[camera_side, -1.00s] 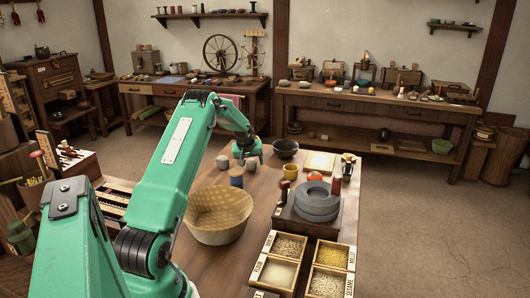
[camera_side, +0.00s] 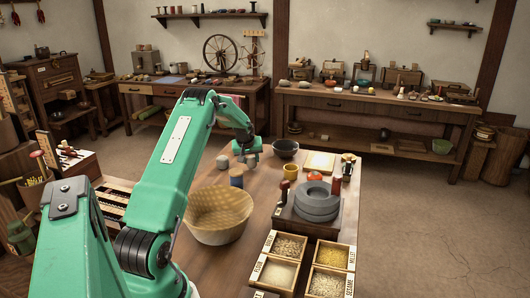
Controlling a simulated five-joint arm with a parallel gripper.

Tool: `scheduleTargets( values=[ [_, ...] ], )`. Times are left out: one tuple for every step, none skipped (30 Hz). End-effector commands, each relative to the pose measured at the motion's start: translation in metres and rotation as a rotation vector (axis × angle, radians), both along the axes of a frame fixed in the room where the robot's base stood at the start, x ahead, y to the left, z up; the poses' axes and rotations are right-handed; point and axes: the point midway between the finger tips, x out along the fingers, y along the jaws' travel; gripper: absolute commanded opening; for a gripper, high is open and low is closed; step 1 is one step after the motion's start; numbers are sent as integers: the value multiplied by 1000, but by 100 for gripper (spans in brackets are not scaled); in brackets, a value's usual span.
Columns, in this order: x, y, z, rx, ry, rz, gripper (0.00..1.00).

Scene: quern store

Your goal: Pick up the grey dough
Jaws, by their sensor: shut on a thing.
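The grey dough (camera_side: 252,163) is a small rounded lump near the far left part of the wooden table, mostly hidden by my gripper. My gripper (camera_side: 251,157) points down over it and is shut on it. The dough looks to be at table level; I cannot tell whether it touches the table. A second pale grey lump (camera_side: 222,162) lies a little to the left, apart from my gripper.
A blue jar with a wooden top (camera_side: 236,178) stands just in front of my gripper, and a dark bowl (camera_side: 286,148) stands to its right.

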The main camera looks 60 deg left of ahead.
Motion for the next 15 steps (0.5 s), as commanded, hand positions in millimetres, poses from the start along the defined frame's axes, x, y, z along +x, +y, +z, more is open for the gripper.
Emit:
scheduleTargets(
  values=[
    [1,0,7,2,-2,0,6],
    [0,0,11,3,-3,0,6],
    [1,1,17,4,-3,0,6],
    [1,1,21,4,-4,0,6],
    [1,1,26,4,-3,0,6],
    [1,0,33,4,-4,-1,6],
    [3,-7,34,0,-4,-5,6],
    [5,-12,36,-2,-6,-6,6],
    [7,-18,41,-4,-9,-7,6],
    [8,-24,43,-7,-10,-9,6],
    [10,-28,47,-8,-13,-12,6],
    [12,-35,51,-11,-16,-14,6],
    [14,-40,54,-13,-18,-15,6],
    [15,-46,58,-15,-21,-17,6],
    [17,-53,62,-20,-23,-18,6]
  ],
)
